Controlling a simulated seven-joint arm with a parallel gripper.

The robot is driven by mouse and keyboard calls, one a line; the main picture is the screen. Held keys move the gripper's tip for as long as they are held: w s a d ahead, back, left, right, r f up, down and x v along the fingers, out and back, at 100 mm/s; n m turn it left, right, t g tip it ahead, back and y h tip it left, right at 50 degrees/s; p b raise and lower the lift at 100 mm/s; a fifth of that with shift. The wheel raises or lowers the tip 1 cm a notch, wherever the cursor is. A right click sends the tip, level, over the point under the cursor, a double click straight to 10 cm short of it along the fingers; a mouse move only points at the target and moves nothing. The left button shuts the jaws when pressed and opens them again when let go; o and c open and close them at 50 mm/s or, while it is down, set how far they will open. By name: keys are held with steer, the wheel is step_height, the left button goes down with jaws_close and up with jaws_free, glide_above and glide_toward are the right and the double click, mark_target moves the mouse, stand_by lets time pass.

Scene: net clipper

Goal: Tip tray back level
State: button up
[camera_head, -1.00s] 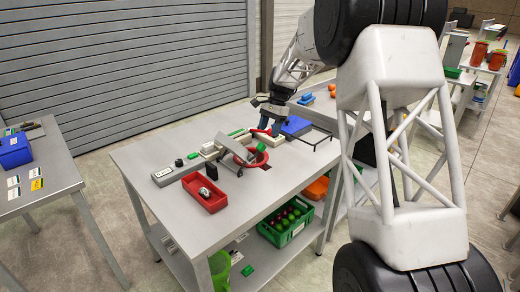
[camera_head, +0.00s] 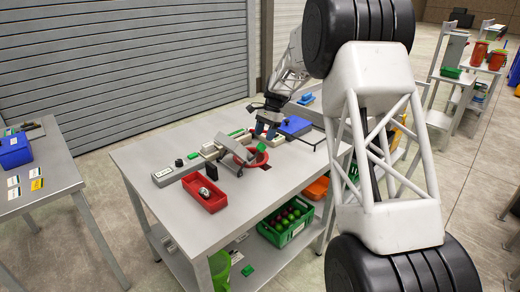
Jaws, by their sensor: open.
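A small grey tray (camera_head: 234,148) sits tilted on the machine in the middle of the table, sloping down to the right toward a red round bowl (camera_head: 252,161). A green object (camera_head: 261,147) shows at the tray's right, by the bowl. Whether a finger touches the tray or the machine cannot be told at this size.
A red bin (camera_head: 205,195) with a pale item stands at the table's front. A grey box with a label (camera_head: 164,177) is at the left. A blue bin (camera_head: 295,126) and a dark wire frame are right of my gripper. The front right tabletop is clear.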

mark_target(260, 148)
steer(key=shift+x, duration=3.4)
jaws_close()
